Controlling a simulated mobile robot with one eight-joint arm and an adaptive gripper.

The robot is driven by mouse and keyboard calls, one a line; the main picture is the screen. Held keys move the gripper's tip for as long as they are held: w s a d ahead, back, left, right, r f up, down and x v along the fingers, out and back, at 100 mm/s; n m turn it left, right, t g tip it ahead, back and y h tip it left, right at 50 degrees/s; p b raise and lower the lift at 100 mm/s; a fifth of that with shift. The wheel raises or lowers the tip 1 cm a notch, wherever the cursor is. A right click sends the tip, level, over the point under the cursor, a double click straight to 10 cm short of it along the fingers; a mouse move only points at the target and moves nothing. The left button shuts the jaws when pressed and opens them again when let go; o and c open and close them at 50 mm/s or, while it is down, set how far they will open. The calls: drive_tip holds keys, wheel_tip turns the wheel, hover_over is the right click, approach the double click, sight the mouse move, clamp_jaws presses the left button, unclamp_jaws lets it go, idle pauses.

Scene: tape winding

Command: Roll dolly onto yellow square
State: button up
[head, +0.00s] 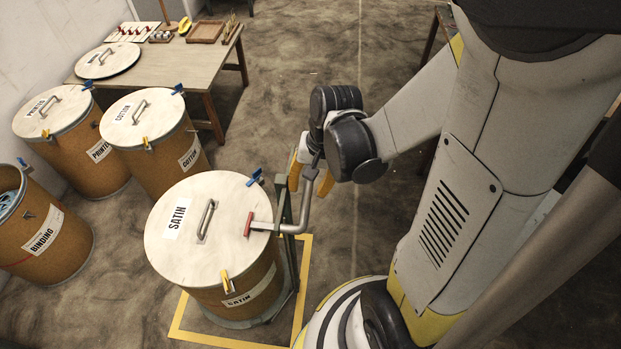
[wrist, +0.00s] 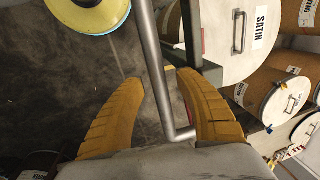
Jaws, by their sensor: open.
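The dolly is a dark green frame with an upright post (head: 281,205) and a low base under the SATIN drum (head: 236,290). My gripper (head: 309,176) is open at the handle's upper end. In the wrist view, the handle bar (wrist: 158,65) passes between the spread yellow fingers (wrist: 153,80). I cannot tell whether they touch it.
PRINTED (head: 68,145), COTTON (head: 160,150) and BINDING (head: 50,240) drums stand to the left. A wooden table (head: 172,72) with trays and a round lid is behind them. My base is close to the square's right side. Open floor lies behind the dolly.

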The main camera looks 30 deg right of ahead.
wheel_tip(320, 180, up, 12)
drive_tip(key=s+d, duration=0.1)
drive_tip(key=shift+s+d+f, duration=0.2)
drive_tip(key=shift+d, duration=0.2)
